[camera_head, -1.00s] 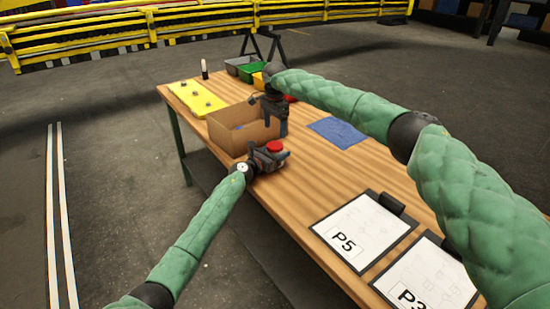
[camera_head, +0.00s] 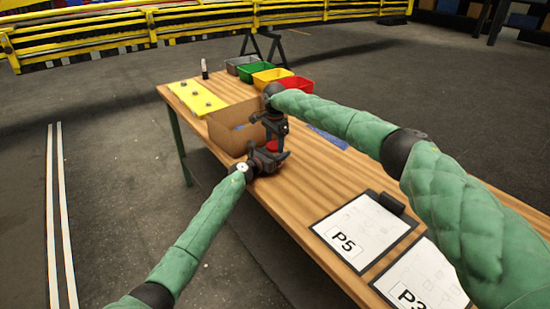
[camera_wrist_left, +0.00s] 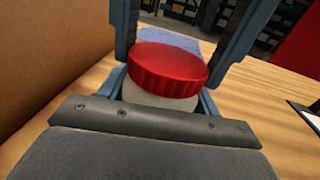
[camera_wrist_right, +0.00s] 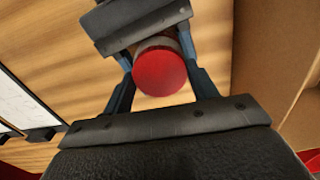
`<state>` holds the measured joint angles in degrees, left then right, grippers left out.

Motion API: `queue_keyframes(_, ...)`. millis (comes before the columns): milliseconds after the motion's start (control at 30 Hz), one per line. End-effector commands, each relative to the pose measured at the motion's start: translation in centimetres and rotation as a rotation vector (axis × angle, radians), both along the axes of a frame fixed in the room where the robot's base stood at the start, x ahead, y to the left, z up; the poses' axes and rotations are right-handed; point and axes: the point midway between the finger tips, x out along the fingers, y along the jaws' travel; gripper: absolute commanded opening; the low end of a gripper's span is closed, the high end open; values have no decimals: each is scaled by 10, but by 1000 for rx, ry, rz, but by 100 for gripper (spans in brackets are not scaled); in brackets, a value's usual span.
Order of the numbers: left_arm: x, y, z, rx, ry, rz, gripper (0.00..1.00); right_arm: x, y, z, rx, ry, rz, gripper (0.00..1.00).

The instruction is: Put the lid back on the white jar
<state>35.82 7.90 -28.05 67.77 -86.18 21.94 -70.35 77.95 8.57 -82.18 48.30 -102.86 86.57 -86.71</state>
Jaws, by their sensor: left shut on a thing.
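The white jar (camera_wrist_left: 160,103) stands upright with its red lid (camera_wrist_left: 168,68) sitting on top; I cannot tell whether the lid is fully tightened. My left gripper (camera_head: 270,160) is shut around the jar's body near the table's front edge. My right gripper (camera_head: 272,135) points down from above. Its fingers stand on either side of the red lid with it between them, and they look open. The lid also shows from above in the right wrist view (camera_wrist_right: 160,70). Most of the jar is hidden by the lid and fingers.
A cardboard box (camera_head: 228,133) stands close beside the jar. Yellow (camera_head: 272,77), green and red bins line the back. A yellow board (camera_head: 197,97) lies at the far left, a blue cloth (camera_head: 328,138) behind my right arm. Clipboards (camera_head: 362,230) lie at the right front.

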Motion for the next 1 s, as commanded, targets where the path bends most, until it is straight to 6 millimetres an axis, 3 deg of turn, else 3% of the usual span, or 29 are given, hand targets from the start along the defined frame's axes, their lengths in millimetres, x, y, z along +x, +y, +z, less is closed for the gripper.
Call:
queue_keyframes(33, 0, 0, 0, 0, 0, -1, 0, 0, 0, 0, 1, -1, 0, 46)
queue_keyframes(133, 0, 0, 0, 0, 0, -1, 0, 0, 0, 0, 1, -1, 0, 30)
queue_keyframes(367, 0, -1, 0, 0, 0, -1, 0, 0, 0, 0, 1, -1, -41, 29)
queue_keyframes(800, -1, -1, 0, 0, 0, -2, 0, 0, 0, 0, 1, -1, -622, 29)
queue_keyframes(1000, -1, -1, 0, 0, 0, -2, 0, 0, 1, 0, 1, -2, -811, 29)
